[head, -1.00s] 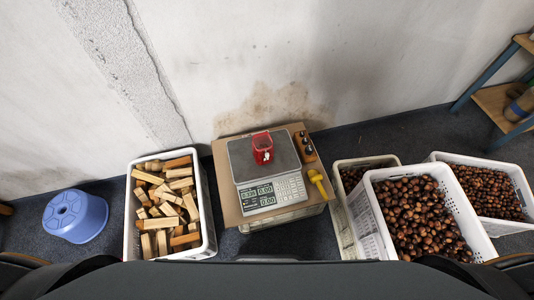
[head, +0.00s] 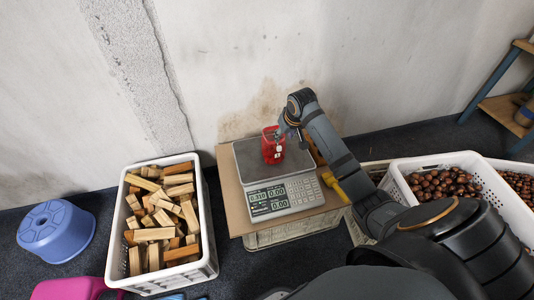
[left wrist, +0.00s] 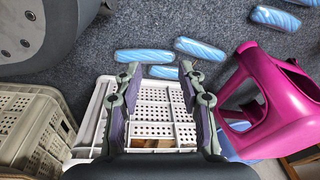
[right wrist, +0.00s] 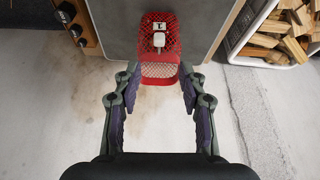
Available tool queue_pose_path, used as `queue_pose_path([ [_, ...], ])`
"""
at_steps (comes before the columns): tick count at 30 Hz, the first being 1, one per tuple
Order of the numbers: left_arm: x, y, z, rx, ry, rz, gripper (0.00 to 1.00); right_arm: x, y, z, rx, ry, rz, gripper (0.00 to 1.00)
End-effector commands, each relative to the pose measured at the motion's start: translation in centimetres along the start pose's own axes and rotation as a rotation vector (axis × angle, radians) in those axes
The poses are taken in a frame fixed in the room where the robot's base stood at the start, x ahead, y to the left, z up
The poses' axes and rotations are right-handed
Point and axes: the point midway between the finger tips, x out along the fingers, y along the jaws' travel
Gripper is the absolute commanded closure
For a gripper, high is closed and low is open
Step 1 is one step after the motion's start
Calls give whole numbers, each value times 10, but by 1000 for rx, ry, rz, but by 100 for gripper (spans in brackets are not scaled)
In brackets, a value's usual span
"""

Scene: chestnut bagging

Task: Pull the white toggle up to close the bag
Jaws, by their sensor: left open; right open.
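The red net bag (head: 272,144) stands on the scale plate (head: 250,160). In the right wrist view the red bag (right wrist: 171,62) shows its mesh, with the white toggle (right wrist: 158,40) on it and a small white tag (right wrist: 159,26) beside the toggle. My right gripper (head: 284,128) is at the bag's right side in the head view. In the right wrist view my right gripper (right wrist: 156,95) is open, its fingers apart on both sides of the bag's near end, with nothing held. My left gripper (left wrist: 156,82) is open and empty over the floor and a white crate.
A crate of wood blocks (head: 210,262) stands left of the scale, a blue stool (head: 56,230) further left. Chestnut crates (head: 400,186) stand right. A yellow tool (head: 335,186) lies by the scale. A magenta stool (left wrist: 268,100) and blue packs (left wrist: 155,56) are on the floor.

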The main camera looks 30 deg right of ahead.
Motion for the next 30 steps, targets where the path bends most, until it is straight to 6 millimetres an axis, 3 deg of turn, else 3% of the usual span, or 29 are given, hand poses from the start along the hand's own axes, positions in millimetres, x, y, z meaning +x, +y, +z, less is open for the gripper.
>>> queue_pose_path([
  [5,-11,5,-16,-2,0,8,60,28,-1,2,2,-4,-3,58],
  [9,-31,10,-33,-3,-4,20,60,60,-1,2,2,-3,-2,58],
  [15,-61,16,-50,-2,-11,35,60,92,0,2,1,-2,-1,58],
  [21,-76,19,-56,-1,-15,41,60,104,0,1,-1,-1,0,58],
  [28,-78,19,-56,-1,-16,42,60,104,0,1,-1,-1,0,58],
  [30,-78,19,-56,-1,-16,42,60,104,0,1,-1,-1,0,67],
])
